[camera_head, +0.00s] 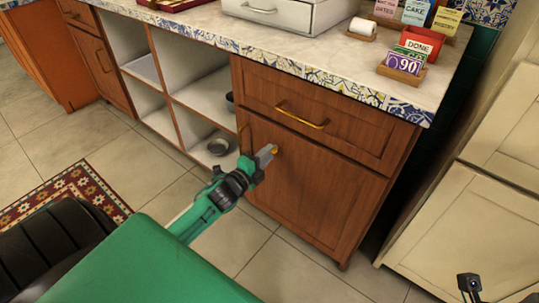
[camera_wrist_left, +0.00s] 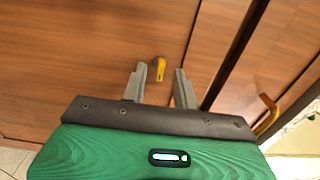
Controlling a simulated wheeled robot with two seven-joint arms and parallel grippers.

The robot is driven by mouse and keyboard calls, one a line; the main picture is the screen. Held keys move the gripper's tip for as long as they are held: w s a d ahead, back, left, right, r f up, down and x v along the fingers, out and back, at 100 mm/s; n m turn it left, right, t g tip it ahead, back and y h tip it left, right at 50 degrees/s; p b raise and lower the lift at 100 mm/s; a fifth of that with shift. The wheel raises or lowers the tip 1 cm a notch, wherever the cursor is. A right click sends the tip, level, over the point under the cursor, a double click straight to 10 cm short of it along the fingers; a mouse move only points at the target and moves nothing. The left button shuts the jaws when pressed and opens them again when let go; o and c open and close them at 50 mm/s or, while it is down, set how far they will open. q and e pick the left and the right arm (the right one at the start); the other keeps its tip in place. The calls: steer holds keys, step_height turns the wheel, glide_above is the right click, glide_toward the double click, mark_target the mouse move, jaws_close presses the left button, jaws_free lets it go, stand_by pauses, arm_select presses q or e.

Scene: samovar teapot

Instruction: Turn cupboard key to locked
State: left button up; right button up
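The cupboard door (camera_head: 315,195) is brown wood and looks closed, under a drawer. A small brass-yellow key (camera_head: 275,149) sticks out of the door's upper left part. My left gripper (camera_head: 267,153) is in front of the door with its fingertips close to the key. In the left wrist view the key (camera_wrist_left: 159,69) shows just beyond and between the two grey fingertips of my left gripper (camera_wrist_left: 159,73). The fingers are apart and hold nothing. I cannot tell whether they overlap the key in depth.
The drawer's brass handle (camera_head: 302,116) is above the door. Open shelves (camera_head: 205,95) with a metal bowl (camera_head: 219,146) are to the left. The countertop (camera_head: 345,65) holds a white box (camera_head: 290,14) and cards. Cream cabinets (camera_head: 485,215) stand to the right.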

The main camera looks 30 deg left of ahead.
arm_select(q)
steer(key=shift+w+d, duration=0.1)
steer(key=shift+w, duration=0.75)
jaws_close()
